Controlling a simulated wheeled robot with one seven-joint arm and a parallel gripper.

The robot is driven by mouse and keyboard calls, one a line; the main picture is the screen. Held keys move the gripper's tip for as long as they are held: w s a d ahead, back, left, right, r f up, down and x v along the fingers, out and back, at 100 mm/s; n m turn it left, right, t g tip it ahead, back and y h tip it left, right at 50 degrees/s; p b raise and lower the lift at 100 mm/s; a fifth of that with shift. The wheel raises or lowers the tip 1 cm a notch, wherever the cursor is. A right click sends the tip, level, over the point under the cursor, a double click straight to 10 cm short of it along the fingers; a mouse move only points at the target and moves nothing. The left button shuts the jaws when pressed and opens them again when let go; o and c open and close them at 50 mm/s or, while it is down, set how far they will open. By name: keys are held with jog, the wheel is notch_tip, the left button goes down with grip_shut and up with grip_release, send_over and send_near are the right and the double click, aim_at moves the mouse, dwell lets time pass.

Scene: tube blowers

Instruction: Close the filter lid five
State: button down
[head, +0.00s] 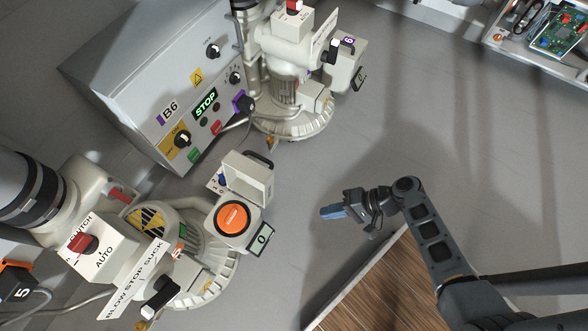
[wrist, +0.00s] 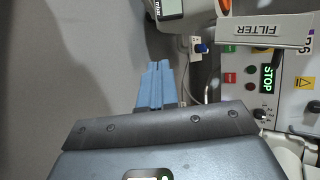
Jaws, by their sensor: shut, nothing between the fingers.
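The filter lid five (head: 247,175) is a pale lid standing open, tilted up at the back of its filter box. The box (head: 240,241) sits on the lower-left blower, which bears an orange 5 label, and a round orange filter (head: 233,217) shows in it. In the wrist view the lid (wrist: 265,32) shows its FILTER label at upper right, and part of the orange filter (wrist: 225,5) is at the top edge. My gripper (head: 325,212) is shut and empty, to the right of the box and apart from it. Its blue fingers also show in the wrist view (wrist: 157,66).
A grey control cabinet (head: 120,75) marked B6, with a lit STOP sign, stands behind the box. A second blower (head: 290,115) stands at the top, with a box labelled 6 (head: 345,65). The grey floor between my gripper and the box is clear. A wooden surface (head: 370,290) lies below my arm.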

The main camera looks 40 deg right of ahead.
jog(key=w+d+r+t+y+b, duration=0.45)
jog(key=w+d+y+b, duration=0.3)
jog(key=w+d, duration=0.3)
jog(key=s+a+r+x, duration=0.1)
jog(key=x, duration=1.2)
jog(key=shift+s+a+t, duration=0.25)
jog(key=shift+t, duration=0.2)
jog(key=shift+r, duration=0.25)
